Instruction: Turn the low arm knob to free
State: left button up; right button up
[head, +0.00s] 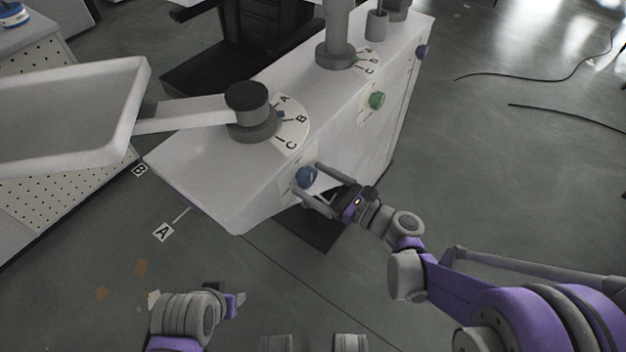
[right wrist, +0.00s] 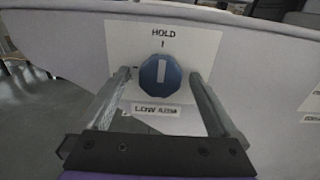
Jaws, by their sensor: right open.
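The low arm knob (right wrist: 160,76) is blue and faceted, on a white plate (right wrist: 190,45) marked HOLD above and LOW ARM below. Its white line is upright, in line with the HOLD mark. In the head view the knob (head: 306,176) sits on the near side of the white column base. My right gripper (head: 308,180) is open, its fingers on either side of the knob. In the right wrist view a gap shows between knob and each finger. No FREE mark is readable; the left finger covers part of the plate. My left gripper (head: 232,302) is low at the left, its jaws unclear.
A green knob (head: 376,100) is farther along the same side. A dark cap (head: 247,97) with an A-B-C dial (head: 295,127) stands on top, bearing an arm with a white tray (head: 70,110). Floor markers A (head: 163,232) and B (head: 140,169) lie left. Floor at right is mostly clear.

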jog(key=shift+w+a, duration=0.15)
jog(key=shift+a, duration=0.05)
jog(key=c, duration=1.3)
jog(key=shift+c, duration=0.3)
